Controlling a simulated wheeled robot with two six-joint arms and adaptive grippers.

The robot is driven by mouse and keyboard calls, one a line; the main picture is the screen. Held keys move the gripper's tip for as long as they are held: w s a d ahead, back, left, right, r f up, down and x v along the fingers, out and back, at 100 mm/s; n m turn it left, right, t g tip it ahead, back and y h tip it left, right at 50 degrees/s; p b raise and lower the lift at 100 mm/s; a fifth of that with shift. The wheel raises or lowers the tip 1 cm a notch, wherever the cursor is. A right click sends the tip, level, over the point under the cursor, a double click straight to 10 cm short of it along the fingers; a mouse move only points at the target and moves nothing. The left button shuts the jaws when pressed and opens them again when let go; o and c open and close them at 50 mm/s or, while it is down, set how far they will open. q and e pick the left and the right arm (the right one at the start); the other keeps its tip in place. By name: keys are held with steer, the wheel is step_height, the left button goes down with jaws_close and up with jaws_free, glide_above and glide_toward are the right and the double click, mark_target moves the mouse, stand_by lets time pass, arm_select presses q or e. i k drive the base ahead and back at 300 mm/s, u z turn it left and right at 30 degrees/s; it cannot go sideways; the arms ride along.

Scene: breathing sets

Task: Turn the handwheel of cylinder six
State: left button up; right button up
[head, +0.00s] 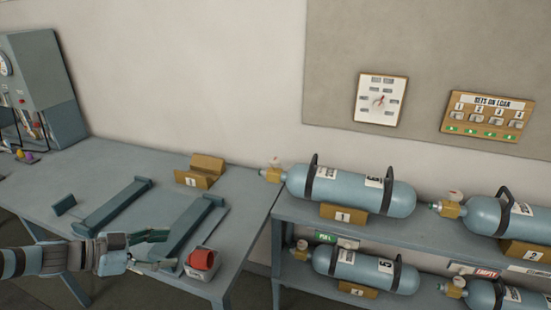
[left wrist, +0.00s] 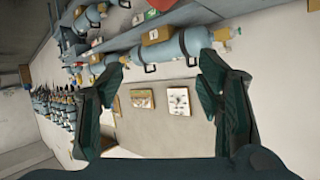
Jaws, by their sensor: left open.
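Pale blue cylinders lie on a two-level rack in the head view: an upper left one (head: 335,191), an upper right one (head: 484,214), a lower left one (head: 330,262) whose label seems to read 5, and a lower right one (head: 480,296), cut off by the frame. I cannot read a six on any label. Each has a brass valve at its left end; the lower right cylinder's small pale handwheel (head: 459,281) shows. My left gripper (head: 160,251) is open and empty over the bench, left of the rack; its fingers also show in the left wrist view (left wrist: 162,78). My right gripper is out of view.
The bench (head: 110,165) holds grey rails (head: 115,205), a small tray with a red item (head: 201,260) close to my left gripper, and a cardboard stand marked 1 (head: 200,172). A grey machine (head: 38,75) stands at the left. Boards (head: 381,100) hang on the wall.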

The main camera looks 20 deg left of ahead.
mark_target(274, 163)
steer(key=i, duration=1.65)
steer(key=z, duration=0.05)
